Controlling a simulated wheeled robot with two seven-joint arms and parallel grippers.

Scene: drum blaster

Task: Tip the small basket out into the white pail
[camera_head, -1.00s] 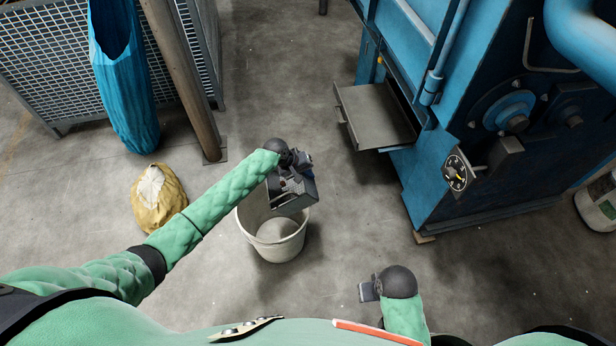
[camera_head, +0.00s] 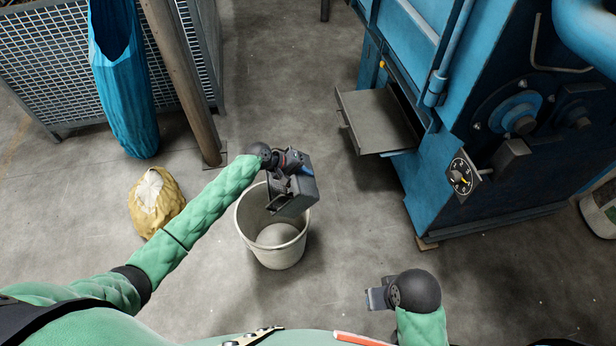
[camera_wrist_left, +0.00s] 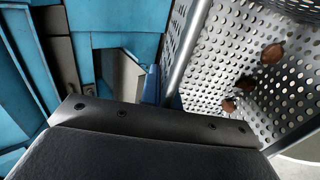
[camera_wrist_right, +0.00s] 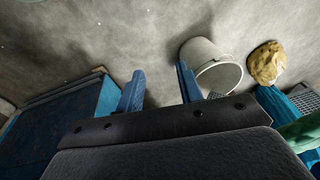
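The small basket (camera_head: 296,193) is a dark grey perforated metal box, held tilted over the mouth of the white pail (camera_head: 280,257). In the left wrist view its perforated inside (camera_wrist_left: 228,62) shows with a few brown lumps (camera_wrist_left: 272,53) still in it. My left gripper (camera_head: 290,178) is at its rim and seems shut on it; the fingers are mostly hidden. The pail stands upright on the floor, and its visible inside looks empty. It also shows in the right wrist view (camera_wrist_right: 220,76). My right gripper (camera_head: 376,297) is empty, its blue fingers (camera_wrist_right: 160,88) apart, right of the pail.
A blue machine (camera_head: 470,130) with an open grey flap (camera_head: 375,120) stands at the right. A yellow sack (camera_head: 156,203) lies left of the pail. A post (camera_head: 180,75), a blue bag (camera_head: 122,85) and a mesh cage (camera_head: 45,65) stand behind.

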